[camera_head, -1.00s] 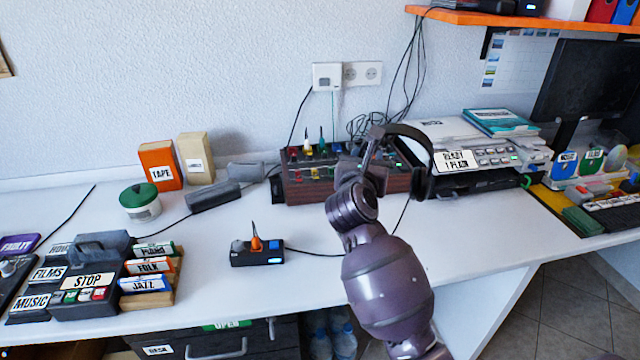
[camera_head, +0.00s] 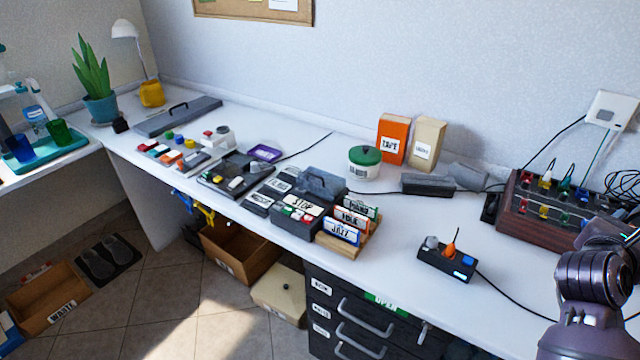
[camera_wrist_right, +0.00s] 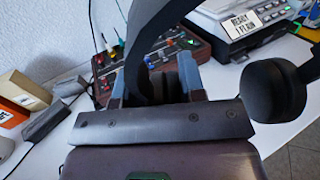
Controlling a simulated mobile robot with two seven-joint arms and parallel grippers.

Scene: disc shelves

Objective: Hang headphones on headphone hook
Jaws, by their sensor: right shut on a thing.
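In the right wrist view the black headphones are held, with the dark headband (camera_wrist_right: 146,45) passing between the fingers and one round ear cup (camera_wrist_right: 274,92) hanging out to the right. My right gripper (camera_wrist_right: 155,82) is shut on the headband, above the desk. In the head view my right arm shows at the lower right edge, and the headphones are out of that picture. I cannot make out a headphone hook for certain; small blue and yellow pieces (camera_head: 205,213) hang under the desk's front edge at the left. My left gripper is not in view.
The white desk (camera_head: 400,260) carries a small black control box (camera_head: 447,260), labelled blocks, a green-lidded jar (camera_head: 364,163) and a brown switch box (camera_head: 548,212). A black drawer unit (camera_head: 345,320) stands below.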

